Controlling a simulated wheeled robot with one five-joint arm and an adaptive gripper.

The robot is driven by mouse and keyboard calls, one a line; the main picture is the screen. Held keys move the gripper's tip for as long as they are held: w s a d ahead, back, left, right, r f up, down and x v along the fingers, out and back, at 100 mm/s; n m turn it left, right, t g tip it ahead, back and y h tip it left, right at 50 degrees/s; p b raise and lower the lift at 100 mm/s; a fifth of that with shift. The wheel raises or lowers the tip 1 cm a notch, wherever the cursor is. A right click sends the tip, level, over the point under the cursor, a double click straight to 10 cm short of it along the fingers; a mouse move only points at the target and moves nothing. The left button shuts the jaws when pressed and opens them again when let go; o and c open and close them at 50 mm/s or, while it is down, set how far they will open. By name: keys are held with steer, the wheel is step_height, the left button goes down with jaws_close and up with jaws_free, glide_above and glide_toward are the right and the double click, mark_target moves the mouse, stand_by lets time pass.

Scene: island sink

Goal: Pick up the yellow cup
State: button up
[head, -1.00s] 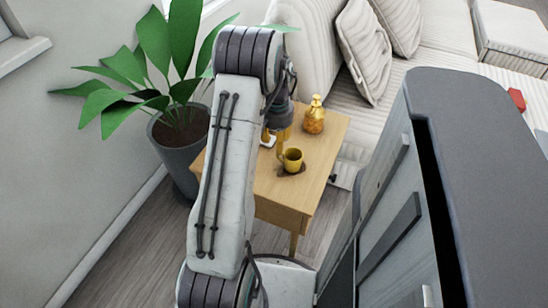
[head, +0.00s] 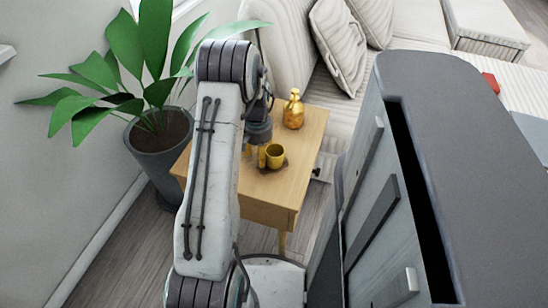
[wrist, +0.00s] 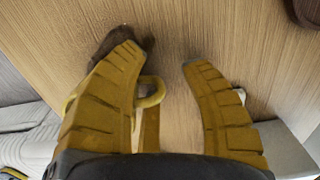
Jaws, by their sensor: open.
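The yellow cup (head: 275,156) stands upright on a dark brown patch, perhaps a coaster, on the wooden side table (head: 303,140). In the wrist view my gripper (wrist: 162,58) is open, its two yellow fingers spread just over the table. The cup's handle (wrist: 151,92) shows between them, beside the left finger. Most of the cup is hidden behind that finger. In the head view my gripper (head: 257,156) is just left of the cup, partly hidden by my arm. I cannot tell whether a finger touches the cup.
A gold bottle (head: 294,112) stands farther back on the table. A potted plant (head: 157,140) is on the left, and a light striped sofa (head: 370,95) is behind. A small white thing (wrist: 239,95) is partly hidden by the right finger.

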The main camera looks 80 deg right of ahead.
steer(key=shift+o, duration=0.3)
jaws_close()
stand_by(0.4)
